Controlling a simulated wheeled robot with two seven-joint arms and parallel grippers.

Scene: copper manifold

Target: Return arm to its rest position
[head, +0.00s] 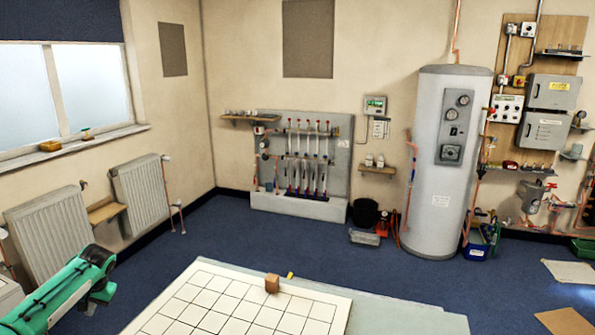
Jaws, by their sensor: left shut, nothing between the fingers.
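My left arm, green and dark, comes in at the lower left of the head view. My left gripper (101,294) is a small grey shape at the end of that arm, pointing down beside the white-tiled board. It is shut and empty, touching nothing that I can see. Much of it is hidden by the arm. My right arm and gripper are not in view. The manifold (305,160), with several upright pipes and red tops, stands against the back wall, far from my left gripper.
Radiators (50,235) line the left wall. A grey cylinder tank (435,190) stands at the back right. The blue floor between is clear.

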